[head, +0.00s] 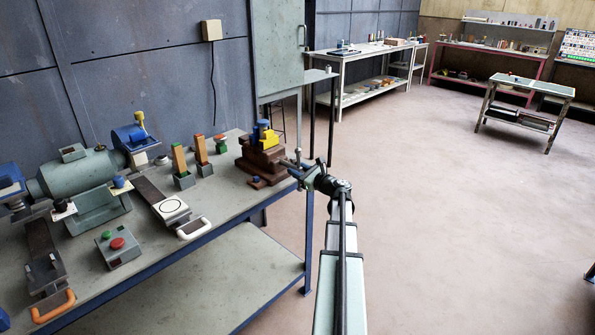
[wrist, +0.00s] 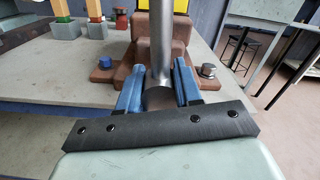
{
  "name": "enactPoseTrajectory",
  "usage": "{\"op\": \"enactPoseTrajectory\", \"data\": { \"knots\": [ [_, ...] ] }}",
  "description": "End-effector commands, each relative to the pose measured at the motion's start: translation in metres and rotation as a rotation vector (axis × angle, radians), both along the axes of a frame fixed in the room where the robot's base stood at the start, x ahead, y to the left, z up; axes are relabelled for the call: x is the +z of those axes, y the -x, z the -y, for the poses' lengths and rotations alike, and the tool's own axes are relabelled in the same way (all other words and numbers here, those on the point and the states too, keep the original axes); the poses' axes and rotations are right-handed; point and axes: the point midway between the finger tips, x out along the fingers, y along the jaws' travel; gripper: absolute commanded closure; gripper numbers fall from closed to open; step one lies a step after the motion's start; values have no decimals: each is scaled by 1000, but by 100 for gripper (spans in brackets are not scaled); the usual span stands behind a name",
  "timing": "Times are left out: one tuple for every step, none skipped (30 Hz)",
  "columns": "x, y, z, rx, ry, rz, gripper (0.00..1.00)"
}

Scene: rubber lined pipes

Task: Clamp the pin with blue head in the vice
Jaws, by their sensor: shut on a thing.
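The brown vice (head: 262,159) stands at the right end of the near bench, and its base also shows in the wrist view (wrist: 125,78). Yellow jaw pieces (head: 271,138) sit on top of it. A small blue head (head: 262,123) shows between or beside them; I cannot tell how tightly it is held. My gripper (head: 297,172) is just right of the vice. In the wrist view its blue fingers (wrist: 158,92) are shut on a grey round metal bar (wrist: 160,45) rising in front of the vice. The bar's upper end is out of view.
Upright orange-topped posts (head: 180,160), a red-button box (head: 118,246) and a green motor (head: 80,175) stand further left. A bolt-like part (wrist: 208,71) is right of my fingers. Open floor lies right.

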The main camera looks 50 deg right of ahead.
Motion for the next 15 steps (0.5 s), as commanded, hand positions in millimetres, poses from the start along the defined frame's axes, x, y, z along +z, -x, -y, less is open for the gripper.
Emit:
{"op": "enactPoseTrajectory", "data": {
  "knots": [
    [0,0,0,0,0,0,100],
    [0,0,0,0,1,0,100],
    [0,0,0,0,1,0,64],
    [0,0,0,0,1,0,61],
    [0,0,0,0,1,0,58],
    [0,0,0,0,1,0,55],
    [0,0,0,0,1,0,52],
    [0,0,0,0,1,0,49],
    [0,0,0,0,1,0,45],
    [0,0,0,0,1,0,42],
    [0,0,0,0,1,0,41],
    [0,0,0,0,1,0,41],
    [0,0,0,0,1,0,41],
    [0,0,0,0,1,0,41],
    [0,0,0,0,1,0,41]
  ]
}}
